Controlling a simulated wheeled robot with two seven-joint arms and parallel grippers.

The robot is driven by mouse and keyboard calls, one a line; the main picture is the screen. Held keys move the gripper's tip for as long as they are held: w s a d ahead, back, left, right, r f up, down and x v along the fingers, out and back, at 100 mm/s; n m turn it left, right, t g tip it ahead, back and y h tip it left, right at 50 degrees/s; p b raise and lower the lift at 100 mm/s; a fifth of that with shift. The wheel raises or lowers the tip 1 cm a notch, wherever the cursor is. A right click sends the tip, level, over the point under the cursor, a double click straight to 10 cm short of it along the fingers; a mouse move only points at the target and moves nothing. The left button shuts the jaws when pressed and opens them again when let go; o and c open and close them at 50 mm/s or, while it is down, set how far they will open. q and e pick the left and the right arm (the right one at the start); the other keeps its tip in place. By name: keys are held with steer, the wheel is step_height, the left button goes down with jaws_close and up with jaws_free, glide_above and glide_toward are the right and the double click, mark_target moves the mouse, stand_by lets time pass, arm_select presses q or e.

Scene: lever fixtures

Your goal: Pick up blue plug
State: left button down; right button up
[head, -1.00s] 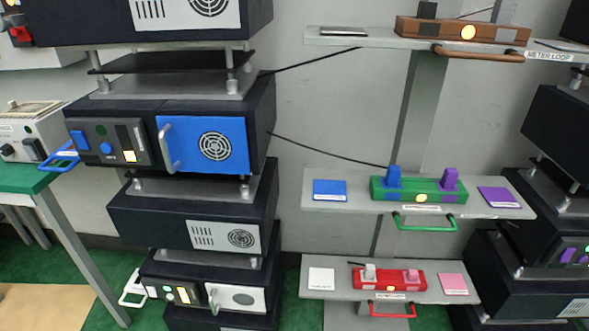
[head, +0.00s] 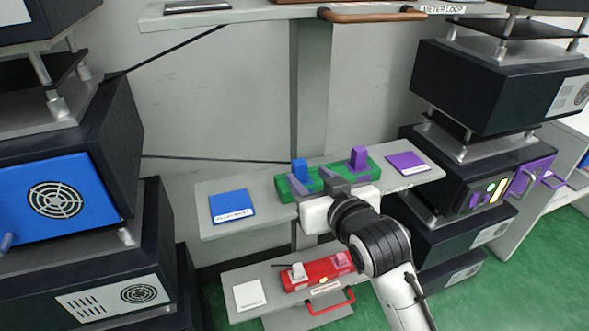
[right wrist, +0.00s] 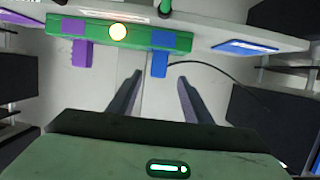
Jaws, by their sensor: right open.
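The blue plug (head: 299,170) stands upright at the left end of the green block (head: 366,173) on the middle shelf. A purple plug (head: 358,156) stands at the block's right end. My right gripper (head: 316,185) is open in front of the block, close to the blue plug, and hides part of the block. In the right wrist view, the blue plug (right wrist: 159,64) shows just beyond the two open fingertips, roughly in line with the gap between them (right wrist: 158,82). Nothing is between the fingers. My left gripper is in neither view.
A blue card (head: 232,204) and a purple card (head: 407,163) lie on the shelf beside the block. A lower shelf holds a red block (head: 318,272) with a red handle. Dark equipment stacks stand on both sides. A black cable (right wrist: 205,66) runs near the blue plug.

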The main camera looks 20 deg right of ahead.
mark_target(301, 170)
steer(key=x, duration=0.7)
steer(key=shift+w+d+f, duration=0.2)
steer(key=shift+w+f, duration=0.1)
steer(key=shift+f, duration=0.05)
steer(key=c, duration=1.1)
